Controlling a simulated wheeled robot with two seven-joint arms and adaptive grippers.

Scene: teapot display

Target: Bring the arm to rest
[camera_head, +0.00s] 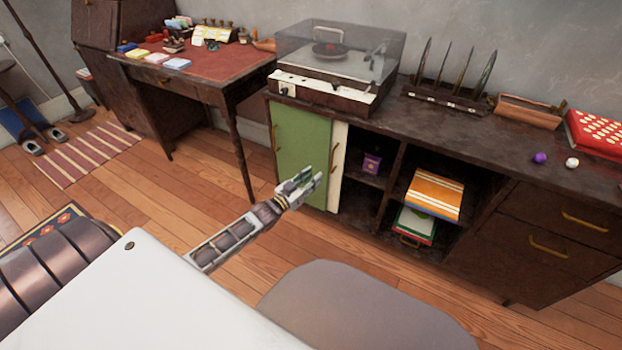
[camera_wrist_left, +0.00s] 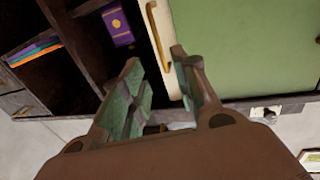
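My left arm reaches in from the lower left in the head view, and its gripper (camera_head: 306,181) is in front of the cabinet's green door (camera_head: 300,150). In the left wrist view the two fingers of my left gripper (camera_wrist_left: 155,85) stand apart with nothing between them. Behind them are the cream door (camera_wrist_left: 168,40) with its brass handle and the green door. I cannot see a contact between the fingers and the doors. My right gripper is in neither view.
The dark cabinet (camera_head: 480,133) carries a record player (camera_head: 335,65), a purple ball (camera_head: 540,157) and a white ball (camera_head: 572,163). Its open shelves hold a purple box (camera_head: 371,165) and an orange striped box (camera_head: 433,195). A desk (camera_head: 215,75) stands at the left.

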